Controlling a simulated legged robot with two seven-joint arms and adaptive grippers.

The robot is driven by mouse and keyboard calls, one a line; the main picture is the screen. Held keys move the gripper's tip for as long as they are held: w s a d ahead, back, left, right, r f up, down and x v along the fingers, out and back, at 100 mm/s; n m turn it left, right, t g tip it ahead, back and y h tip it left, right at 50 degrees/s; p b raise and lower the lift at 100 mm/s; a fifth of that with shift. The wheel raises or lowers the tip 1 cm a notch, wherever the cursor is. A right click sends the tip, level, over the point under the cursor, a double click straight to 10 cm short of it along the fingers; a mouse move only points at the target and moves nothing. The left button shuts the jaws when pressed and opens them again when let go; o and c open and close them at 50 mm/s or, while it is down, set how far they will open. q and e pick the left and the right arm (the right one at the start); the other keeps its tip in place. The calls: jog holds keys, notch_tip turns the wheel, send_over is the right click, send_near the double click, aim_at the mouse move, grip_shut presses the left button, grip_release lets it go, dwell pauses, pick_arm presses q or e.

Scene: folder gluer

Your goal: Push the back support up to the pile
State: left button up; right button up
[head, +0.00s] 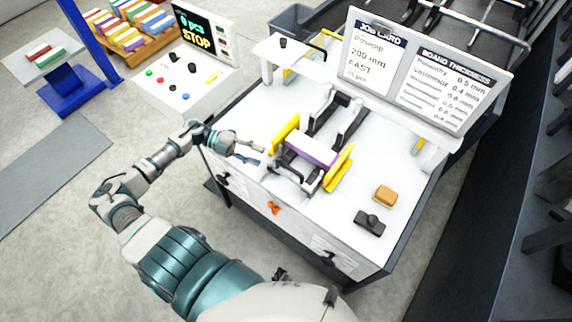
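A pile (312,149) with a purple front edge and a white top lies on the white machine table. It sits between two upright yellow plates, one to its left (286,134) and one to its right (339,169). Black curved arms (347,123) stand behind the pile, and a grey metal bracket (297,176) is in front of it. I cannot tell for certain which part is the back support. My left gripper (261,152) is at the table's left side, left of the pile and apart from it. Its fingers look open and empty. My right gripper is not in view.
A job card board (428,70) stands behind the pile. A tan block (385,194) and a black knobbed device (369,222) lie on the table's right part. A control panel (188,80) with buttons and a STOP screen stands at the left.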

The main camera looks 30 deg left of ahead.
aim_at(281, 164)
pick_arm(q)
jog(key=x, duration=1)
jog(key=shift+w+d+p, duration=0.15)
jog(key=shift+d+p, duration=0.1)
jog(key=shift+p, duration=0.15)
jog(key=shift+d+f, duration=0.1)
jog(key=shift+d, duration=0.05)
grip_shut()
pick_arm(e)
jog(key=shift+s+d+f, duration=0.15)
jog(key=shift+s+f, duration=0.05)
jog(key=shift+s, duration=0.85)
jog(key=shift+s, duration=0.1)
